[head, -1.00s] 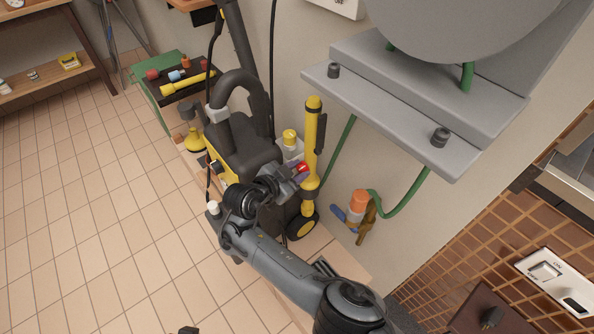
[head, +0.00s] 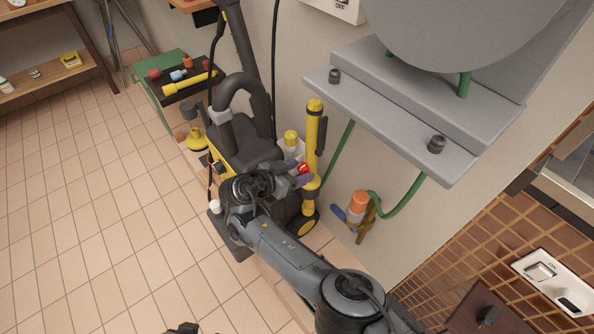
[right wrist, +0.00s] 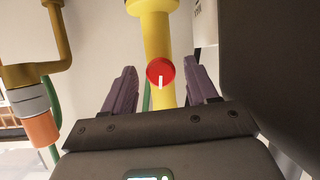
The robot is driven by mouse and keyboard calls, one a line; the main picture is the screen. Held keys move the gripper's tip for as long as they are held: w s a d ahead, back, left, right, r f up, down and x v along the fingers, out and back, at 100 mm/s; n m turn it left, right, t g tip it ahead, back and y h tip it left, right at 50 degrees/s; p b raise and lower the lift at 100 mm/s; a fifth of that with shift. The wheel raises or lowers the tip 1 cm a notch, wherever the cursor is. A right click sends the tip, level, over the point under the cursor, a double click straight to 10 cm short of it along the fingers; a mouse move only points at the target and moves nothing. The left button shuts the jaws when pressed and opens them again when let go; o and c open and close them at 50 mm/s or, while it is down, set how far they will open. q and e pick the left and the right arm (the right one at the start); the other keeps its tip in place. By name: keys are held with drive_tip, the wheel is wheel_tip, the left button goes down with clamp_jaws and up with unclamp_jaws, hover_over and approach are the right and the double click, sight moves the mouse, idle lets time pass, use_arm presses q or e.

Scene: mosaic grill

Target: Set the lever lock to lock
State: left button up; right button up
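A red round piece with a white mark (right wrist: 160,72) sits on the yellow upright post (right wrist: 155,30) and looks like the lever lock. In the head view the red piece (head: 303,168) shows small, low on the yellow post (head: 313,135). My right gripper (head: 300,175) is beside it. In the right wrist view the purple fingers of this gripper (right wrist: 161,88) are open, one on each side of the red piece, with visible gaps. I cannot tell how deep it lies between them. My left gripper is not clearly in view.
A black and yellow machine (head: 240,140) stands left of the post. An orange-topped fitting (head: 357,202) with a green hose is to the right. A grey bracket (head: 400,120) overhangs on the right. The tiled floor (head: 100,220) is open at left.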

drive_tip(key=shift+r, duration=0.1)
drive_tip(key=shift+s+a+r+p, duration=0.3)
drive_tip(key=shift+a+r+p, duration=0.05)
drive_tip(key=shift+a+p, duration=0.1)
drive_tip(key=p+v, duration=0.2)
drive_tip(key=v, duration=0.7)
drive_tip(key=shift+s+a+p, duration=0.2)
drive_tip(key=shift+p, duration=0.2)
